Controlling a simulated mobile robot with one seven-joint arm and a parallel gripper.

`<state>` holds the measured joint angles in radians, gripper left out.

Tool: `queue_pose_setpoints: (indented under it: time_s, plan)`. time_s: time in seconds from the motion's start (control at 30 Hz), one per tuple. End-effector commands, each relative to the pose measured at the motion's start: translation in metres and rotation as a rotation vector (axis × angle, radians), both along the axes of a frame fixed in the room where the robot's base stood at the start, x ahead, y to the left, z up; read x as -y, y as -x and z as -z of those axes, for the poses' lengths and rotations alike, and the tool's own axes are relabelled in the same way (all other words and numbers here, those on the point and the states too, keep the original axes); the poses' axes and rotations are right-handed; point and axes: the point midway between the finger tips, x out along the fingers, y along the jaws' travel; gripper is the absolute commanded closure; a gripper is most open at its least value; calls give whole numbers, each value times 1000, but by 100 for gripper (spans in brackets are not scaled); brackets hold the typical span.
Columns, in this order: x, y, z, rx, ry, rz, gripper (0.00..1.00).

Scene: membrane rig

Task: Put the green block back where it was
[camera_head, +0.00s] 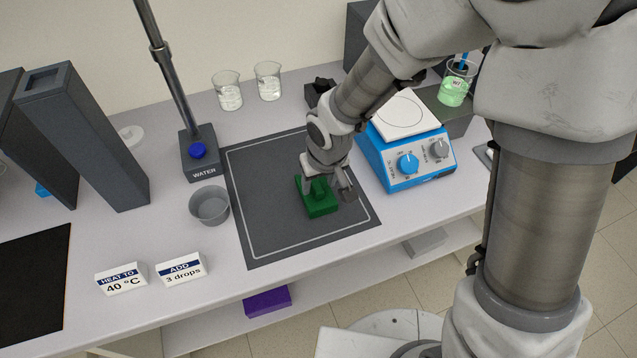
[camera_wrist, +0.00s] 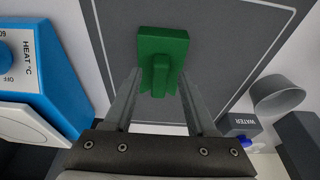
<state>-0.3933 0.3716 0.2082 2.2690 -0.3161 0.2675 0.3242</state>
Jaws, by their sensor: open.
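The green block (camera_head: 318,204) has a wide base with a narrower upright grip on top. It rests on the dark grey mat (camera_head: 262,238) with a pale outline, near the mat's right side. My gripper (camera_head: 333,190) is directly over it, pointing down.
A blue hotplate (camera_head: 408,160) stands close right of the mat. A grey cup (camera_head: 210,206) and the WATER stand (camera_head: 200,155) are to its left. Two sign cards (camera_head: 181,268) are near the front edge. Two beakers (camera_head: 268,82) stand behind. A purple block (camera_head: 267,301) is on a lower shelf.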

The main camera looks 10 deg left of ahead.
Motion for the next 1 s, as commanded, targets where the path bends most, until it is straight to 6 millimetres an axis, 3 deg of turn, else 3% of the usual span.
queue_pose_setpoints:
  time_s: [0.2, 0.4, 0.6, 0.83, 1.0]
  plan:
    - [6, 9, -48, 5, -2, 1, 43]
    - [11, 17, -81, 3, -1, 2, 43]
    - [13, 22, -98, 2, 1, -2, 43]
    - [18, 22, -104, 5, 3, 8, 43]
    - [53, 18, -134, 52, 18, 82, 43]
